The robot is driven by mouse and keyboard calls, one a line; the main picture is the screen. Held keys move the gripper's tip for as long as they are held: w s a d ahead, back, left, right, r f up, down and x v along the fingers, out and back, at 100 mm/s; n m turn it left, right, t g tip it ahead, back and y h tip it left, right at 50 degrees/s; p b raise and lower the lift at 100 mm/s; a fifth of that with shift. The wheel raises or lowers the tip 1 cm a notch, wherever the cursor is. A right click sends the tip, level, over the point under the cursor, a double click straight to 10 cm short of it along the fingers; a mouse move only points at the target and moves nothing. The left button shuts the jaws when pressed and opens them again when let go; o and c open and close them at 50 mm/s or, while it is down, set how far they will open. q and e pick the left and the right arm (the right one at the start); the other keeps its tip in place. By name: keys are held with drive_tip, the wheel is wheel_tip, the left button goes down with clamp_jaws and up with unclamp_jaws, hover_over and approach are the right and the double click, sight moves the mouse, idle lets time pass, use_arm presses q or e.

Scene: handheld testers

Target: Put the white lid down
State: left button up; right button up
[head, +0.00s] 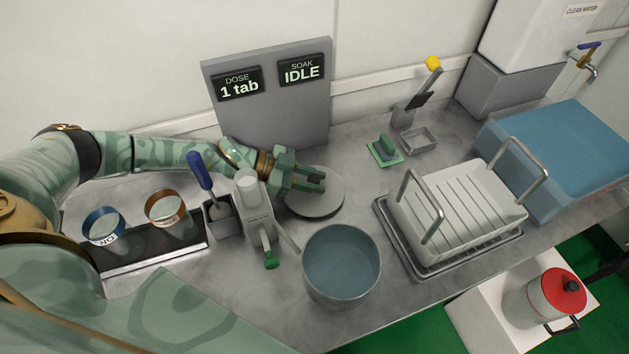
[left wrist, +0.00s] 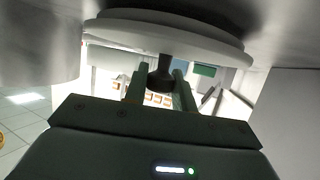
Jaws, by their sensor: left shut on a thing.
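The white lid (head: 318,204) is a flat round disc over the grey counter, in front of the display panel. It lies level, very close to the counter; I cannot tell whether it touches. My left gripper (head: 318,181) is shut on the lid's knob from the side and hides part of the lid. In the left wrist view the lid (left wrist: 165,36) shows large, with its dark knob (left wrist: 162,75) between the two fingers of the left gripper (left wrist: 161,88). My right gripper is not in view.
A pot of water (head: 342,303) stands just in front of the lid. A white dispenser with a green tip (head: 254,215) is close on the left. The panel (head: 267,119) rises behind. A white rack (head: 455,242) and a green pad (head: 383,151) are to the right.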

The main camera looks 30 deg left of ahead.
use_arm(q)
drive_tip(key=shift+r, duration=0.15)
drive_tip(key=shift+f, duration=0.2)
drive_tip(key=o, duration=1)
drive_tip(key=shift+r, duration=0.15)
drive_tip(key=shift+s+a+r, duration=0.15)
drive_tip(key=shift+a+r, duration=0.05)
drive_tip(key=shift+a, duration=0.1)
drive_tip(key=p+v, duration=0.2)
drive_tip(key=v, duration=0.9)
drive_tip(key=shift+s+a, duration=0.1)
drive_tip(key=shift+a, duration=0.05)
